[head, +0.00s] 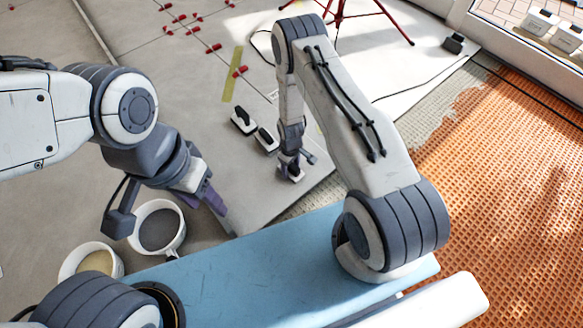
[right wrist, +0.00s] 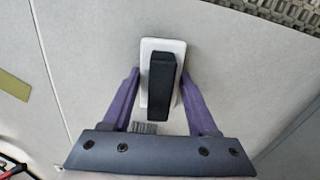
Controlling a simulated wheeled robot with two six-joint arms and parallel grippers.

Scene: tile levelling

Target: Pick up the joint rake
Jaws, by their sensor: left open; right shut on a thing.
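The joint rake (right wrist: 176,52), as I take it, is a tool with a black bar grip on a white plate. In the right wrist view it lies between the purple fingers of my right gripper (right wrist: 157,98), which is shut on it. A small grey ridged piece shows below the plate. In the head view my right gripper (head: 292,168) is low over the grey tiles and mostly hides the tool. My left gripper (head: 214,203) is open and empty, above the tiles near the buckets.
Two similar black-and-white tools (head: 243,121) (head: 266,138) lie on the tiles beside my right gripper. Two buckets (head: 158,229) (head: 91,262) stand at lower left. Red clips (head: 213,48) dot the tile joints at the back. An orange mat (head: 490,170) covers the right side.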

